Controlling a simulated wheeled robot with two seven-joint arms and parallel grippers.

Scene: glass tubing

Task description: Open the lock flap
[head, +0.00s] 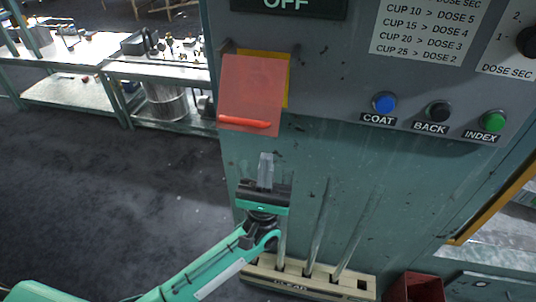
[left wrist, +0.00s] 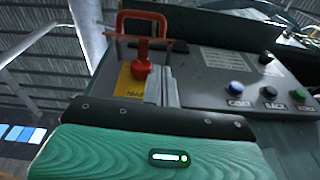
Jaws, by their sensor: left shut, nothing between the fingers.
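The lock flap (head: 250,88) is a translucent red plate with a bright red lip along its lower edge. It hangs over a yellow plate on the upper left of the machine's grey panel and looks closed in the head view. In the left wrist view, red parts of the lock (left wrist: 141,40) show against the yellow plate, with a red knob (left wrist: 142,68) below; the flap's outline is hard to make out there. My left gripper (head: 265,168) is shut and empty, below the flap and apart from it, fingers pointing up. The fingers also show in the left wrist view (left wrist: 163,88).
Blue (head: 384,102), black (head: 438,111) and green (head: 493,121) buttons sit to the right of the flap. Below, glass tubes (head: 318,225) stand in a wooden rack (head: 300,277) beside a dark red bin (head: 415,287). Open floor lies to the left.

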